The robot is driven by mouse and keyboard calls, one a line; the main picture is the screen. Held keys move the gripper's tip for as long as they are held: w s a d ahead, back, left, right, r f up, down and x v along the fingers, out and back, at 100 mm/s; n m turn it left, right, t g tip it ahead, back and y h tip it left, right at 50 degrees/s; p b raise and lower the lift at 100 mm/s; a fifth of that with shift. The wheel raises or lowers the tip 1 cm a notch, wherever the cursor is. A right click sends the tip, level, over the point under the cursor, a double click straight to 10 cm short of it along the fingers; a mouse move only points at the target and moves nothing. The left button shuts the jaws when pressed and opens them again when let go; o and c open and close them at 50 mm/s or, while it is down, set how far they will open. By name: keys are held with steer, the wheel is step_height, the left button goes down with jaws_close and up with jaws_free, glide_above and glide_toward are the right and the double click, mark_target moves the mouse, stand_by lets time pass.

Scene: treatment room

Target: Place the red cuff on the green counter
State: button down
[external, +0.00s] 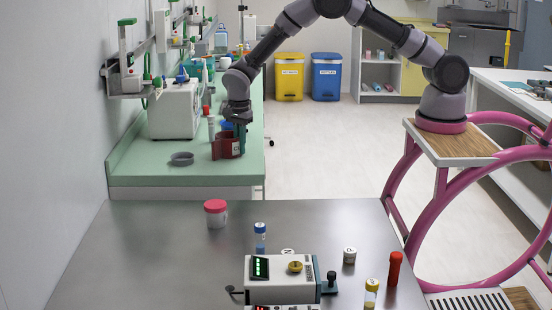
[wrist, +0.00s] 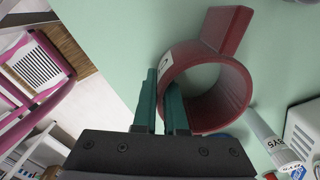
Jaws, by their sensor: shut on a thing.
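The red cuff (external: 222,147) is a dark red open ring with a flat tab and a white label. It is at the green counter (external: 150,173), near its right edge, and looks level with the surface; I cannot tell whether it bears on it. My gripper (external: 240,128) points down from above and is shut on the cuff's wall. In the wrist view the teal fingers (wrist: 164,108) straddle the wall of the cuff (wrist: 232,85), one inside the ring and one outside. Green counter surface (wrist: 120,35) shows around the cuff.
A grey ring (external: 182,159) lies on the counter left of the cuff. A white device (external: 174,109) and a red-capped tube (external: 211,127) stand behind. A labelled tube (wrist: 268,138) is close to the cuff. The steel table (external: 130,255) in front holds a red-lidded jar (external: 216,215).

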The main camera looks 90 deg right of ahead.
steer(key=c, duration=1)
jaws_free()
step_height(320, 180, up, 12)
steer(key=shift+f, duration=0.1)
steer(key=s+a+r+n+t+y, duration=0.1)
steer(key=s+a+r+n, duration=0.15)
steer(key=s+r, duration=0.4)
steer(key=s+a+r+n+t, duration=0.1)
steer(key=s+r+n, duration=0.25)
steer(key=r, duration=0.65)
steer(key=s+a+r+n+t+y, duration=0.1)
steer(key=s+r+n, duration=0.2)
steer(key=s+r, duration=0.4)
steer(key=s+a+r+n+t, duration=0.1)
steer(key=s+n, duration=0.2)
steer(key=s, duration=0.5)
steer(key=s+a+r+n+t, duration=0.1)
steer(key=s+n, duration=0.3)
steer(key=s, duration=0.4)
steer(key=s+a+r+n+t, duration=0.2)
steer(key=s+r+n, duration=0.1)
steer(key=s, duration=0.5)
steer(key=shift+a+r+n, duration=0.2)
steer(key=shift+a+n, duration=0.05)
steer(key=shift+n, duration=0.35)
